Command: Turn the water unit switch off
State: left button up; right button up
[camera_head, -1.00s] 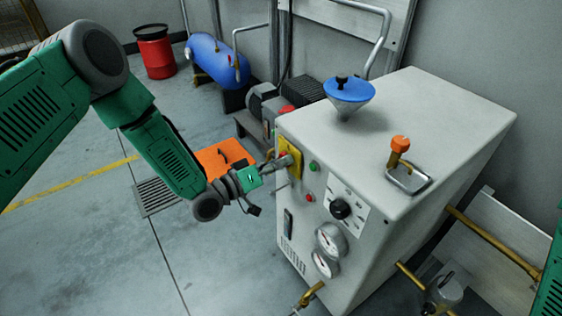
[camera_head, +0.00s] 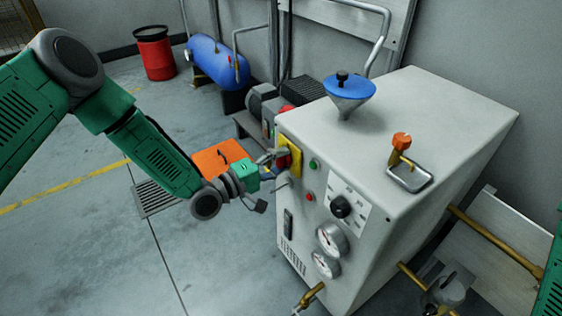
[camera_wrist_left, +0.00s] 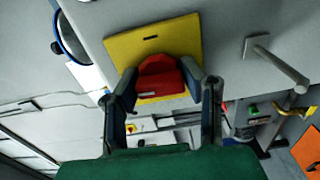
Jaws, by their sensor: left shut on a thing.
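The water unit (camera_head: 440,120) is a large light-grey cabinet in the head view. Its switch is a red knob (camera_head: 284,161) on a yellow plate (camera_head: 295,157), at the upper left of the front panel. My left gripper (camera_head: 277,160) is at this switch. In the left wrist view, the red knob (camera_wrist_left: 160,76) sits between the two fingers of my left gripper (camera_wrist_left: 168,88), which are shut on it. The yellow plate (camera_wrist_left: 150,48) looks tilted behind it. Fingers hide part of the knob's sides. My right gripper is out of view.
Green and red buttons (camera_head: 314,164), a black dial (camera_head: 341,207) and two gauges (camera_head: 331,240) are on the panel close by. A blue funnel (camera_head: 350,88) stands on top. An orange box (camera_head: 219,157) is behind my left wrist. Floor at left is clear.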

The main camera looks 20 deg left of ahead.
pick_arm(q)
jog(key=shift+w+a+f+n, duration=0.1)
jog(key=shift+a+n, duration=0.15)
jog(key=shift+n, duration=0.05)
jog(key=o, duration=0.9)
jog(key=shift+o, duration=1.3)
jog(key=shift+f, duration=0.1)
jog(key=shift+a, duration=0.1)
jog(key=v, duration=1.1)
jog(key=shift+s+a, duration=0.25)
jog(key=shift+s, duration=0.1)
